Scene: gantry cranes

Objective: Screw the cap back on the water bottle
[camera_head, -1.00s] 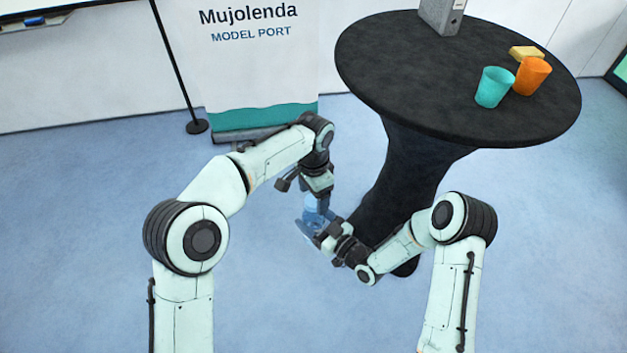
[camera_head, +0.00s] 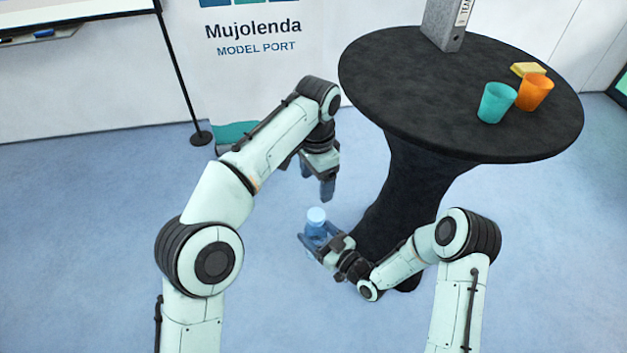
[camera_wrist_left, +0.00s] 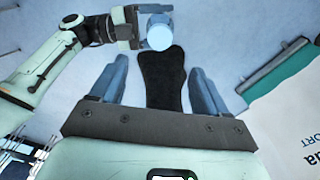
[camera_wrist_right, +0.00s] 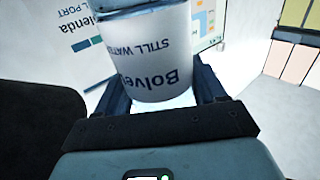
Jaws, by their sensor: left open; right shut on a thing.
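The water bottle (camera_head: 316,230) is a clear blue bottle with a white label, held upright in my right gripper (camera_head: 318,245). In the right wrist view the labelled bottle (camera_wrist_right: 155,60) sits between the right fingers. A light blue cap (camera_head: 316,215) sits on top of the bottle; it also shows from above in the left wrist view (camera_wrist_left: 160,32). I cannot tell how tightly the cap sits. My left gripper (camera_head: 327,188) is open and empty, above and apart from the bottle. Its two fingers stand wide apart in the left wrist view (camera_wrist_left: 160,85).
A round black-draped table (camera_head: 440,120) stands behind at the right, with a teal cup (camera_head: 496,103), an orange cup (camera_head: 535,92), a yellow block (camera_head: 528,69) and a grey binder (camera_head: 445,25). A banner (camera_head: 258,80) stands at the back. Floor around the grippers is clear.

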